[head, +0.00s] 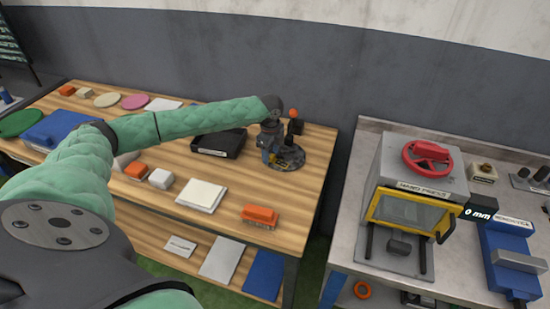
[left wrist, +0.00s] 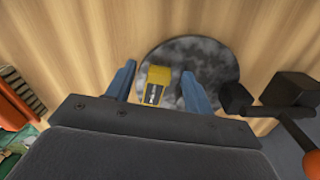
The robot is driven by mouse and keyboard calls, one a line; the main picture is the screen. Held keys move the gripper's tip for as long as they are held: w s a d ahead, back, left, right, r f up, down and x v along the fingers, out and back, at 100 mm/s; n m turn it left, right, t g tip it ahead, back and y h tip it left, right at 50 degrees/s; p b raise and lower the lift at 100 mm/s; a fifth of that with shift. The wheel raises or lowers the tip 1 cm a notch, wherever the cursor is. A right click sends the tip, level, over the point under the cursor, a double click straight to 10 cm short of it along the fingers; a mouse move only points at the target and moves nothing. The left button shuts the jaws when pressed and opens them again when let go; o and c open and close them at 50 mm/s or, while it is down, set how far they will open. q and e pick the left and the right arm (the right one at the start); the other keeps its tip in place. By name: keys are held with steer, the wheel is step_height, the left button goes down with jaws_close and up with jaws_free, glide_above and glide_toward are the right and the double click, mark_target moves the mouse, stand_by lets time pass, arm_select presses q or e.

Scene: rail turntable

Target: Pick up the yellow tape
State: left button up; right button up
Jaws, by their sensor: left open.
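The yellow tape (left wrist: 155,86) shows in the left wrist view as a small yellow block with a dark-and-white marking on its near face. It is on the dark round turntable plate (left wrist: 215,72), near the plate's left edge. My left gripper (left wrist: 157,75) is open, with one blue finger on each side of the tape; I cannot tell whether either finger touches it. In the head view my left gripper (head: 267,158) is low over the round plate (head: 292,158), and only a bit of yellow shows by the fingers. My right gripper is not in view.
A dark post with an orange knob (head: 294,114) stands close behind the plate. A black box (head: 219,143) lies to its left. An orange brush (head: 260,214) and white pads (head: 202,195) lie nearer on the wooden table. A grey bench with a press (head: 415,190) stands to the right.

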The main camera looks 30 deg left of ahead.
arm_select(q)
steer(key=shift+f, duration=0.2)
steer(key=c, duration=1)
steer(key=shift+c, duration=0.2)
